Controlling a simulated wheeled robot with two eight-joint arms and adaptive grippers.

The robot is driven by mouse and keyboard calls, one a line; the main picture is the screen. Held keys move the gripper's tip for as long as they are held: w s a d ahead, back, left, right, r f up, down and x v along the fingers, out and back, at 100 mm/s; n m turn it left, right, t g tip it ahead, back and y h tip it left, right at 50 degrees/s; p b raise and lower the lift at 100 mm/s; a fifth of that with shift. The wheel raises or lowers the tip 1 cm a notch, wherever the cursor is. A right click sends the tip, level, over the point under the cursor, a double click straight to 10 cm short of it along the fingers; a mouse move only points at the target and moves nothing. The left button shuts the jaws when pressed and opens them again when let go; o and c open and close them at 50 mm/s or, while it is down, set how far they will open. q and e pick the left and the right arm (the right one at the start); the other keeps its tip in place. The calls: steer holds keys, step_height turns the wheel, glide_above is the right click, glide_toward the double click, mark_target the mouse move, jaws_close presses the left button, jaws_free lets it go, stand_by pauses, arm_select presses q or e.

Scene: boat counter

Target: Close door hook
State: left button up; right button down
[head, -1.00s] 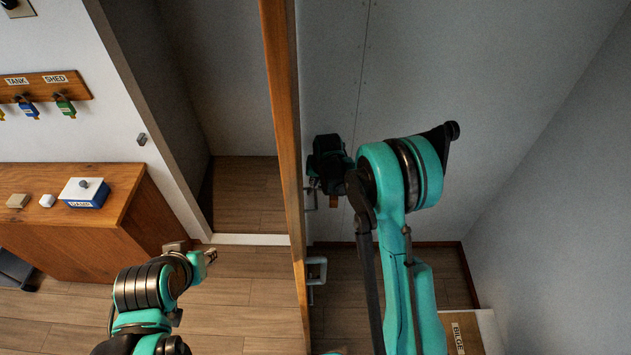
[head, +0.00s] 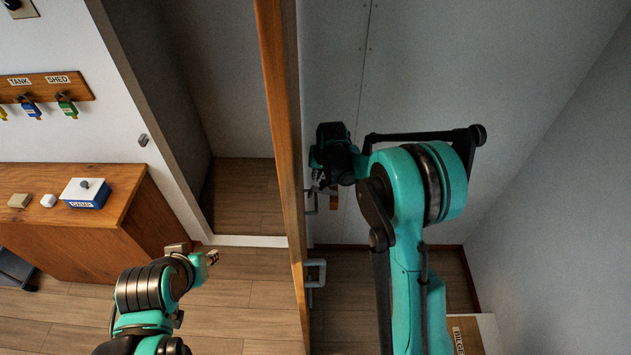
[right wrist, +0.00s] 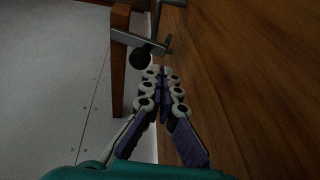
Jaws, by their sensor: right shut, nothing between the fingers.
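The wooden door (head: 281,130) stands nearly edge-on in the middle of the head view. My right gripper (head: 318,187) is at its right side, close to a grey metal fitting (head: 311,205). In the right wrist view, my right gripper (right wrist: 161,72) is shut and empty beside the wooden door face (right wrist: 230,70). Just beyond its tips is a metal bar (right wrist: 137,40) with a dark round knob (right wrist: 139,60), which appears to be the hook. Contact cannot be told. My left gripper (head: 211,258) is left of the door, away from it; its jaw opening is unclear.
A grey handle (head: 316,272) sits lower on the door's right side. A wooden counter (head: 125,215) with a blue-and-white box (head: 87,193) stands left, below a key rack (head: 45,86). Grey walls (head: 560,180) enclose the right. Floor (head: 240,290) is clear left of the door.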

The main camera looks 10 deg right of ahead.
steer(key=v, duration=0.6)
steer(key=shift+s+a+r, duration=0.15)
steer(key=shift+a+r, duration=0.2)
steer(key=shift+r, duration=0.05)
steer(key=c, duration=2.1)
jaws_free()
steer(key=shift+s+r, duration=0.1)
steer(key=shift+r, duration=0.25)
steer(key=shift+c, duration=0.2)
steer(key=o, duration=0.6)
steer(key=shift+d+r, duration=0.1)
steer(key=shift+d, duration=0.1)
steer(key=shift+c, duration=0.2)
steer(key=o, duration=0.3)
steer(key=shift+d+n+b, duration=0.1)
steer(key=shift+n+b, duration=0.3)
steer(key=n+g+y+b, duration=0.25)
steer(key=n+b, duration=0.25)
steer(key=n, duration=0.8)
glide_above(324, 182)
steer(key=d, duration=0.2)
step_height(324, 182, down, 5)
steer(key=f+n, duration=0.1)
steer(key=f, duration=0.1)
steer(key=a+f+n, duration=0.1)
steer(key=f, duration=0.2)
steer(key=a+f+n+y+b, duration=0.1)
steer(key=f+n, duration=0.1)
steer(key=f, duration=0.1)
